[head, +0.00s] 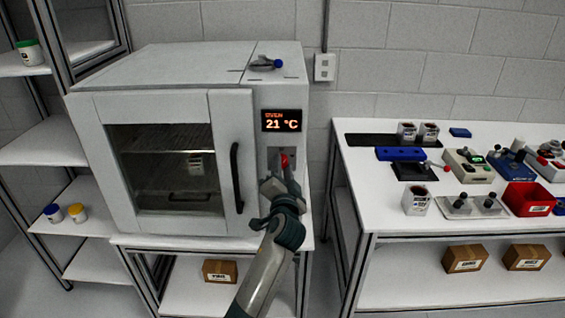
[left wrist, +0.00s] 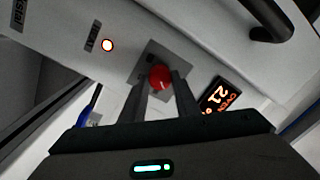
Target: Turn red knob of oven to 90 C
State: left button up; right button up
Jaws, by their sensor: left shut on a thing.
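The oven (head: 160,140) is a white box with a closed glass door and a black handle. Its display (head: 281,121) reads 21 °C; it also shows at the right of the left wrist view (left wrist: 220,97). The red knob (head: 284,160) sits on a grey plate below the display. In the left wrist view the knob (left wrist: 160,77) lies between my left fingertips. My left gripper (head: 282,172) (left wrist: 162,90) is shut on the red knob and partly hides it in the head view. My right gripper is not in view.
A lit round indicator (left wrist: 107,45) is near the knob. The black door handle (head: 236,178) stands out left of my left gripper. A white table (head: 370,222) on the right carries a red bin (head: 530,200) and several devices. A shelf rack stands left.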

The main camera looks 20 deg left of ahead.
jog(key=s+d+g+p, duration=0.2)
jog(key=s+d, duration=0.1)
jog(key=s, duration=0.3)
pick_arm(q)
jog(key=shift+a+f+m+h+p, duration=0.1)
jog(key=shift+m+h+p, duration=0.2)
jog(key=shift+m+p, duration=3.8)
jog(key=shift+a+m+h+p, duration=0.2)
jog(key=shift+m+p, duration=1.4)
jog(key=shift+m, duration=4.9)
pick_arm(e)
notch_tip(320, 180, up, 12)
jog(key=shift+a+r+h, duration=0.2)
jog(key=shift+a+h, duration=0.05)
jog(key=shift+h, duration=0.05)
pick_arm(q)
jog(key=shift+d, duration=0.1)
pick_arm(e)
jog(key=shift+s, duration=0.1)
pick_arm(q)
jog(key=o, duration=1)
jog(key=shift+o, duration=0.2)
jog(key=shift+s+f, duration=0.1)
jog(key=b+v, duration=0.4)
jog(key=v, duration=1.3)
jog(key=shift+f, duration=0.3)
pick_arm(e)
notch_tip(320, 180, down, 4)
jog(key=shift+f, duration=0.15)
